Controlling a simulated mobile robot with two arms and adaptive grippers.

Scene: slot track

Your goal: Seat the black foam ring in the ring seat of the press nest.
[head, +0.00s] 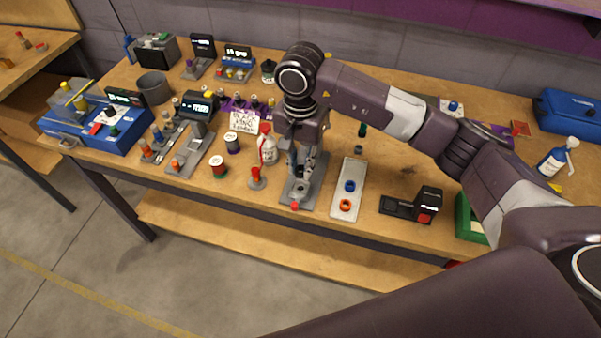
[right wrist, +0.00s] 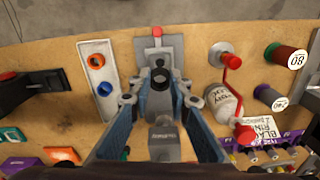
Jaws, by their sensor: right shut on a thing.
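My right gripper (head: 304,172) reaches down over the grey press nest (head: 297,201), which has a red knob at its front end. In the right wrist view the right gripper (right wrist: 161,80) has its fingertips closed around a small black round thing, which looks like the black foam ring (right wrist: 160,77). The ring is over or at the nest (right wrist: 146,47); I cannot tell whether it touches the seat, since the fingers hide the seat. My left gripper is not in view.
A pale tray (head: 347,175) with a blue ring and an orange ring lies just right of the nest. A white bottle (head: 267,150) and a red-topped stand (head: 256,178) are close on the left. A black device (head: 412,206) sits farther right.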

